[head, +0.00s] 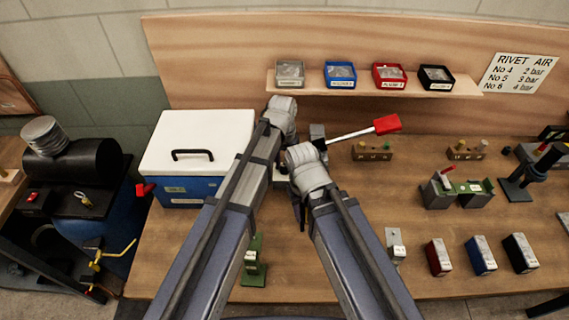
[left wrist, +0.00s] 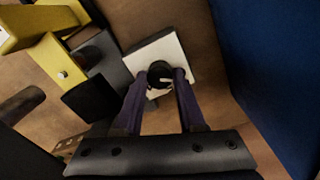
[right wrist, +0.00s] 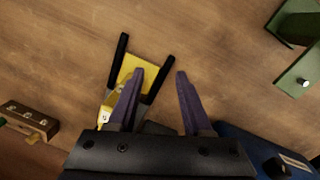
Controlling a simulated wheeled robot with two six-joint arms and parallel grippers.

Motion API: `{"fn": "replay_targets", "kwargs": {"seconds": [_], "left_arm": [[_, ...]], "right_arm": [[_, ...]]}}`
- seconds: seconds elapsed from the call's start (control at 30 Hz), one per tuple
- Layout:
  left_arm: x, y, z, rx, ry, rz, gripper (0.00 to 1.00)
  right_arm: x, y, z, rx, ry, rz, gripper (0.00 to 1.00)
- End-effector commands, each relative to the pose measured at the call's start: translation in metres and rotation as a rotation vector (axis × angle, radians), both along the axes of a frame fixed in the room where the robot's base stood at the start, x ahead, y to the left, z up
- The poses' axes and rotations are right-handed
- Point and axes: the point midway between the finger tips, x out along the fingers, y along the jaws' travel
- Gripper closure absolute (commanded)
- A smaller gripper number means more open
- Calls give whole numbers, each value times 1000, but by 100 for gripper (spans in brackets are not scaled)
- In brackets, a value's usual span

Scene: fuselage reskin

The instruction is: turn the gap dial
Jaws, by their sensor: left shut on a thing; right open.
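The gap dial, a round black knob (left wrist: 158,74), stands on a white square plate (left wrist: 167,56) in the left wrist view. My left gripper (left wrist: 161,80) is shut on the knob, one purple finger on each side. In the head view the knob is hidden behind my arms. My right gripper (right wrist: 161,75) is open, with nothing visible held between its fingers. Beyond and left of its fingers, a yellow piece with black rods (right wrist: 135,73) lies over the wooden bench.
A blue cooler with a white lid (head: 197,145) stands left of my arms. A red-handled lever (head: 384,125) sticks out to the right beyond my wrists. Small bins (head: 340,74) line the shelf behind. Several small boxes (head: 480,255) stand at the bench's front right.

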Motion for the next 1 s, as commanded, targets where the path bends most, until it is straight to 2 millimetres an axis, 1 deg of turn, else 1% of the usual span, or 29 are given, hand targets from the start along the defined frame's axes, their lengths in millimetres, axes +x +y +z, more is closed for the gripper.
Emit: {"fn": "replay_targets", "kwargs": {"seconds": [0.17,0.37,1.0], "left_arm": [[0,0,0,0,0,-41,100],[0,0,0,-1,0,-166,100],[0,-1,0,0,0,-747,100]], "right_arm": [[0,0,0,0,0,0,50],[0,0,0,0,0,0,50],[0,0,0,0,0,0,50]]}}
